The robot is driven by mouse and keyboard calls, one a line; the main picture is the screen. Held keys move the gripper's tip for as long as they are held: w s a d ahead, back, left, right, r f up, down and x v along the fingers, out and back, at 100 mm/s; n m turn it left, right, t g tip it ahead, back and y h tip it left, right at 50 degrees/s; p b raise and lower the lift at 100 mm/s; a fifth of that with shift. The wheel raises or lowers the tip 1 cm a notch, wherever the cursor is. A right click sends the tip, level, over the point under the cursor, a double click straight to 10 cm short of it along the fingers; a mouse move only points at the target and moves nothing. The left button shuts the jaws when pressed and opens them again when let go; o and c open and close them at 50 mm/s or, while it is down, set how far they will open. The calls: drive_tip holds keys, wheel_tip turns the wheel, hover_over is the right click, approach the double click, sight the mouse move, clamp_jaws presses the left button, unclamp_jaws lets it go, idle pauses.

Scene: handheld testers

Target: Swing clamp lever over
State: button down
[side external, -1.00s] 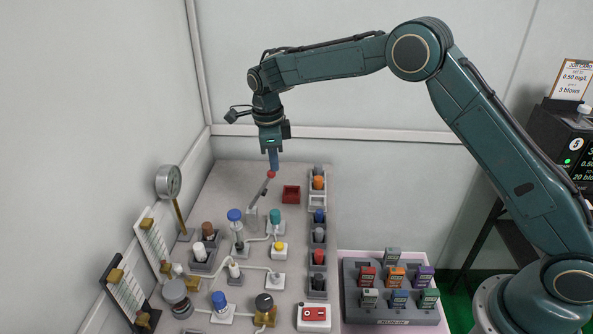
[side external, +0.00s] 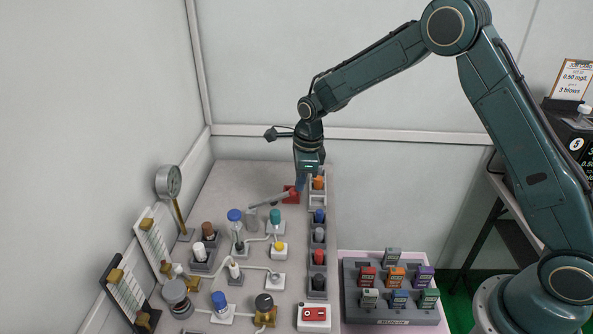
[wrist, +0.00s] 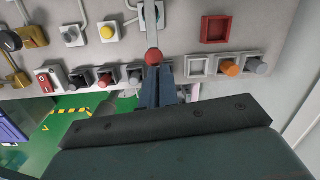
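The clamp lever (side external: 270,201) is a grey bar on an upright grey bracket (side external: 252,219). It leans low to the right, towards the red tray. Its red ball knob (wrist: 153,57) shows clearly in the wrist view, right at my fingertips. In the side view the knob is hard to tell from the red tray behind it. My gripper (side external: 300,186) points down at the lever's free end. Its blue fingers (wrist: 157,85) look closed together, with the ball against or just beyond their tips. I cannot see the ball between them.
The red square tray (wrist: 216,29) lies beside the lever's end. A row of grey sockets (side external: 318,212) with coloured plugs runs along the bench's right edge. Capped bottles and knobs (side external: 235,216) crowd the left and front. The back of the bench is clear.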

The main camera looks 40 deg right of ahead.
drive_tip(key=shift+s+d+f+t+y, duration=0.3)
drive_tip(key=shift+f+t+y, duration=0.6)
drive_tip(key=shift+f, duration=0.5)
drive_tip(key=shift+s+d+f+t+y, duration=0.2)
drive_tip(key=shift+s+f+t+y, duration=0.15)
drive_tip(key=shift+f+t+y, duration=0.8)
drive_tip(key=shift+s+d+f+t+y, duration=0.3)
drive_tip(key=shift+f+t+y, duration=0.25)
drive_tip(key=shift+f, duration=1.1)
drive_tip(key=shift+f+t, duration=0.5)
drive_tip(key=shift+f, duration=0.25)
drive_tip(key=shift+w, duration=0.15)
drive_tip(key=v, duration=1.1)
drive_tip(key=s+a+r+n+g+h, duration=0.1)
drive_tip(key=s+r+n, duration=0.2)
drive_tip(key=r+n, duration=0.3)
drive_tip(key=s+a+r+n+g+h, duration=0.1)
drive_tip(key=s+a+r+n, duration=0.1)
drive_tip(key=s+r+n, duration=0.2)
drive_tip(key=shift+a+r+n, duration=0.25)
drive_tip(key=shift+r+n, duration=1.25)
drive_tip(key=shift+r, duration=0.25)
drive_tip(key=shift+s, duration=0.1)
